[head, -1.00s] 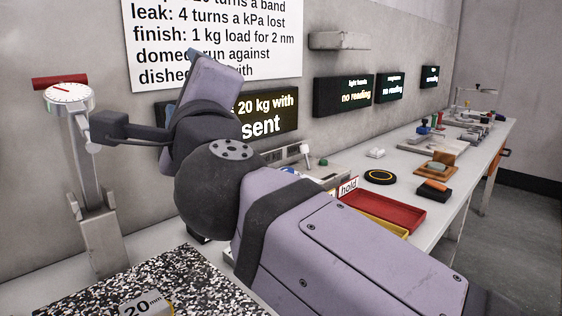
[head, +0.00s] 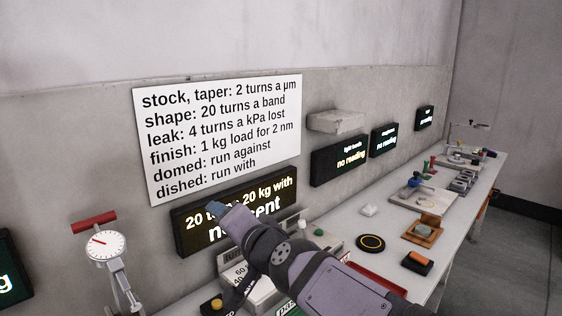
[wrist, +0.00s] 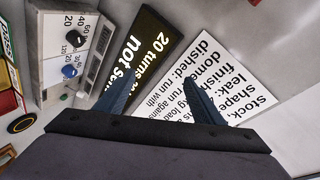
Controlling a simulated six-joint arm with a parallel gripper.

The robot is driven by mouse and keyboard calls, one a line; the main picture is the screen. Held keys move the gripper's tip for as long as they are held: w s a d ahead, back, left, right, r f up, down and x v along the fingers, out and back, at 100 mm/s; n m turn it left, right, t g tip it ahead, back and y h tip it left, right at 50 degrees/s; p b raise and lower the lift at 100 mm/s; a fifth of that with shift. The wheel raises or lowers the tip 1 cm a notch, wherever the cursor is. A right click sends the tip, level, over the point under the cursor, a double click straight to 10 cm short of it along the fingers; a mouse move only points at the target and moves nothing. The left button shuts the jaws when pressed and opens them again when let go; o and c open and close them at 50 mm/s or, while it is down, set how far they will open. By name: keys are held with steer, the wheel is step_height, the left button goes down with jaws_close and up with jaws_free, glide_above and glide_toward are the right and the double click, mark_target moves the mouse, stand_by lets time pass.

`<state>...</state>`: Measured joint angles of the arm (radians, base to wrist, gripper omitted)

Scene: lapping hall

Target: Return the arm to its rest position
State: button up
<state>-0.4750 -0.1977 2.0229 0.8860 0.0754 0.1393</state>
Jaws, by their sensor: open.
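My gripper (wrist: 160,97) is open in the wrist view, its two dark blue fingers spread apart with nothing between them. Beyond the fingers are the wall's lit display (wrist: 140,62) and white notice (wrist: 222,75). In the head view my arm reaches in from the lower right, and its blue-tipped end (head: 222,210) points up and left in front of the lit display (head: 190,222), covering part of its text. The fingers cannot be made out separately there.
A dial gauge with a red top (head: 104,245) stands at left. A control box with knobs (wrist: 60,55) is near my gripper. Along the bench are a black ring (head: 370,243), an orange-and-black block (head: 417,262), a wooden fixture (head: 423,231) and a red tray (head: 374,281), partly hidden by my arm.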

steer(key=s+d+f+n+g+h+p, duration=0.1)
steer(key=s+d+n+g+h+p, duration=0.2)
steer(key=s+d+g+p, duration=0.3)
steer(key=s+d+f+n+g+h+p, duration=0.1)
steer(key=s+d+g+h+p, duration=0.3)
steer(key=s+d+p, duration=1.3)
steer(key=d+n+g+p, duration=0.1)
steer(key=d+g+p, duration=0.1)
steer(key=p, duration=0.4)
steer(key=shift+s+f+n+g+h, duration=0.2)
steer(key=shift+f+n+g+h, duration=0.1)
steer(key=shift+n, duration=0.1)
